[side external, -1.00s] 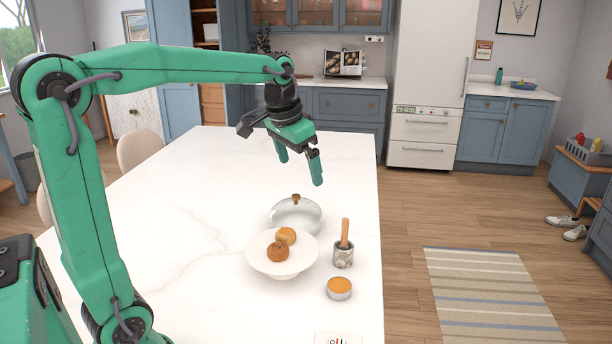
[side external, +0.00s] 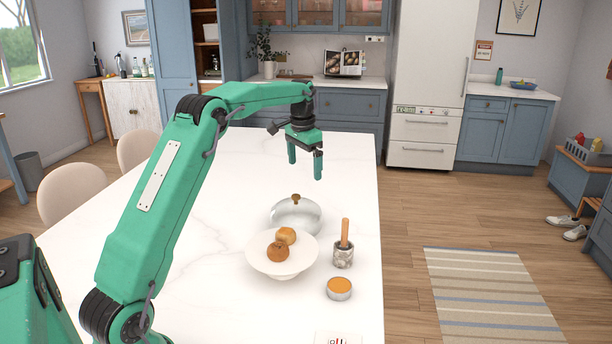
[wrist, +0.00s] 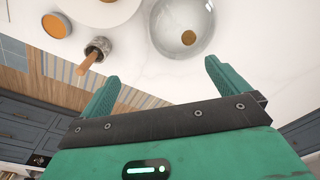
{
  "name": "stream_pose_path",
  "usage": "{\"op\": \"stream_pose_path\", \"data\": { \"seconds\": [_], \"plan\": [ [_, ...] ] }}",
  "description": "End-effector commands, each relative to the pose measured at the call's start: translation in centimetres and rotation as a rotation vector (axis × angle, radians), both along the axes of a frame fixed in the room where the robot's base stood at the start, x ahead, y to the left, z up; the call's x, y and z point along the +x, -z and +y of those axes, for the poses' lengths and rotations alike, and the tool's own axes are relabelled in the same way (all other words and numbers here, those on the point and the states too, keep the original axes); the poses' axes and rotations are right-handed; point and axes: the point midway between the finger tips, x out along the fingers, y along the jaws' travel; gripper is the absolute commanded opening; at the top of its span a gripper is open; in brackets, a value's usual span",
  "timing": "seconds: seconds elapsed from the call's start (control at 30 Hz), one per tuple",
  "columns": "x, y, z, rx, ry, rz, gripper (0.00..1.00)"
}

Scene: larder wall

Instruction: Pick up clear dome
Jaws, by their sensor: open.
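The clear dome (side external: 296,215) sits on the white table, behind the cake stand, with a round brown knob on top. It also shows in the wrist view (wrist: 182,22), ahead of the fingers with its knob towards me. My gripper (side external: 305,171) is open and empty, pointing down above the table, beyond the dome and higher than it. Its two green fingers (wrist: 160,82) stand apart in the wrist view with nothing between them. The dome's near lower part is hidden by the cake stand in the side view.
A white cake stand (side external: 262,264) holding two buns (side external: 278,252) is just in front of the dome. A mortar (side external: 343,257) with a wooden pestle and an orange-filled tin (side external: 339,288) stand to the right, near the table's edge. The table (side external: 195,225) is clear to the left.

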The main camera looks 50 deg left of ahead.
Motion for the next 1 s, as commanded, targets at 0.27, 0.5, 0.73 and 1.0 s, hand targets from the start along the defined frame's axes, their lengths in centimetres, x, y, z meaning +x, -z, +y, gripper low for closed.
{"op": "stream_pose_path", "data": {
  "seconds": [0.27, 0.5, 0.73, 1.0],
  "plan": [
    [1.1, 4.8, 4.7, -0.023, -0.003, 0.051, 1.00],
    [1.2, 6.5, 6.2, -0.031, -0.001, 0.066, 1.00],
    [1.2, 6.8, 6.3, -0.032, -0.001, 0.068, 1.00],
    [1.2, 8.8, 6.2, -0.033, -0.001, 0.070, 1.00]
  ]
}}
